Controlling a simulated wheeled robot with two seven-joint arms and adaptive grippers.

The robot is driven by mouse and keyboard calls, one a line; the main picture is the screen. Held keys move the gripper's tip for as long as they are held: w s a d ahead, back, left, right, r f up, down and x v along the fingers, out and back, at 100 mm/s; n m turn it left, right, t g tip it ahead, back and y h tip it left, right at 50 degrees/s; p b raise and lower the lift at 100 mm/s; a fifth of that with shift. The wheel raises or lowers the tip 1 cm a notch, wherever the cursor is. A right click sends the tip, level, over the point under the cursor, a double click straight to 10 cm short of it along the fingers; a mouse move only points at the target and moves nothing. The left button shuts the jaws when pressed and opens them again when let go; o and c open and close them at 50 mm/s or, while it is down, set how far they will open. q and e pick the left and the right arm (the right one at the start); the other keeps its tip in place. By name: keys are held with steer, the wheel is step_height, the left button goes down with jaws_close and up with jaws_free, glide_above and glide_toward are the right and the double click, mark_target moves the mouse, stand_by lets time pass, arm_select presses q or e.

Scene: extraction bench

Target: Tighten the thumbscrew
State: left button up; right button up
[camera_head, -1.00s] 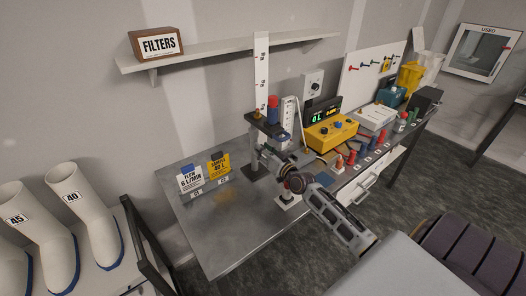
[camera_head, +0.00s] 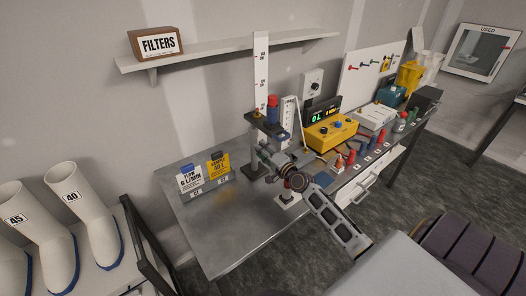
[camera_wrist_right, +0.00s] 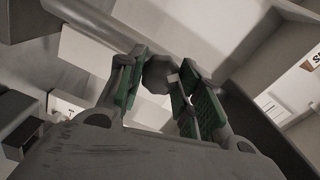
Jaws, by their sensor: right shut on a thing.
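The thumbscrew (camera_wrist_right: 157,74) shows in the right wrist view as a dark, faceted knob between the green finger pads. My right gripper (camera_wrist_right: 161,80) is shut on it, with a pad on each side. In the head view my right gripper (camera_head: 264,156) reaches to the post of the dark stand, below its small platform (camera_head: 266,124). The thumbscrew is hidden there behind the fingers. My left gripper is not in view.
A yellow box (camera_head: 331,133) and several red-topped items stand to the right. The bench's front left is clear.

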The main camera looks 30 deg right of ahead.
steer(key=shift+f+m+p, duration=0.15)
steer(key=shift+m+p, duration=0.75)
steer(key=shift+m, duration=4)
steer(key=o, duration=1)
steer(key=shift+n, duration=0.4)
